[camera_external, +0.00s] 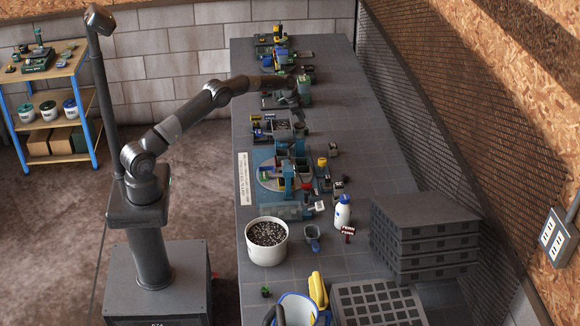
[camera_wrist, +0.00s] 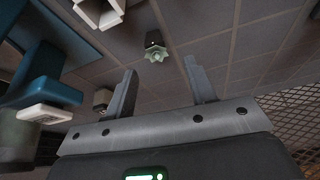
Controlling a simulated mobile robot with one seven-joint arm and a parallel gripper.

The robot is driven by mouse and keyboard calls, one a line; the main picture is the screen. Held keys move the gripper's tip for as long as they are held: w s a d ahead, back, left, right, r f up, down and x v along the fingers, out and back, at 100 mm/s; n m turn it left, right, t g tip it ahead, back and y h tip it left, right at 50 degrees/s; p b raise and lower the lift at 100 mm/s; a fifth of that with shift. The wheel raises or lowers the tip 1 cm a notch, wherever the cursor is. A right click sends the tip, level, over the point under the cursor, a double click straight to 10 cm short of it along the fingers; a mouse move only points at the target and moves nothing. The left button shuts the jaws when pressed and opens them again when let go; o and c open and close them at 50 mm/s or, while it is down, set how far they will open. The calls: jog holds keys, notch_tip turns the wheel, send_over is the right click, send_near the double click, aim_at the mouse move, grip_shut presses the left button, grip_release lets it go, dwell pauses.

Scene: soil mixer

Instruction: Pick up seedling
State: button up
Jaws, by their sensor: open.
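A small dark pot with a pale green, star-shaped plant (camera_wrist: 155,47), which looks like a seedling, stands on the tiled bench in the wrist view. It is beyond my fingertips, roughly in line with the gap between them, and not touched. My gripper (camera_wrist: 160,70) is open and empty, its two fingers wide apart. In the external view my arm reaches over the far part of the bench, and its end blends into dark clutter there. A small green plant in a dark pot (camera_external: 265,292) also sits at the near left bench edge; I cannot tell if it is the same one.
In the wrist view a blue fixture (camera_wrist: 40,78) and a white hexagonal part (camera_wrist: 100,10) are at left. The bench (camera_external: 350,135) has free room along its right side. A soil bucket (camera_external: 267,252), a white bottle (camera_external: 342,213) and stacked dark trays (camera_external: 425,240) stand nearer.

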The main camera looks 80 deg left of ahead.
aim_at(306, 128)
jog(key=shift+x, duration=3.15)
jog(key=shift+s+d+f, duration=0.1)
jog(key=shift+s+d, duration=0.1)
jog(key=shift+s, duration=0.05)
jog(key=c, duration=1.1)
